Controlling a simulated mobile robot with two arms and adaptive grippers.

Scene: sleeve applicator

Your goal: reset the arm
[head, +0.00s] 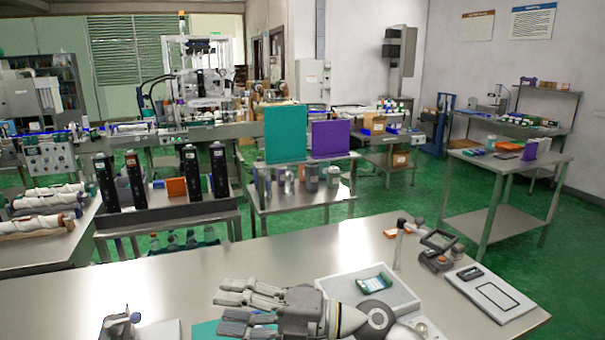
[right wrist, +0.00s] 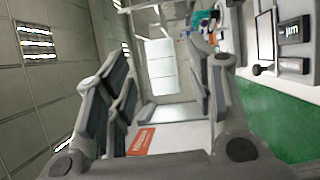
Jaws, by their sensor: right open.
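My right gripper (head: 228,309) reaches in over the front of the steel table (head: 190,272) in the head view, with its grey fingers pointing left. Its fingers are spread and nothing is between them. In the right wrist view the same gripper (right wrist: 160,75) shows its dark-padded fingers wide apart, with only the room behind the gap. Part of my right arm hides the near edge of a light tray (head: 340,286).
A green-and-white packet (head: 374,282) lies in the tray. Right of it are a small stand device (head: 436,258) and a flat white panel (head: 492,295). The table's left middle is clear.

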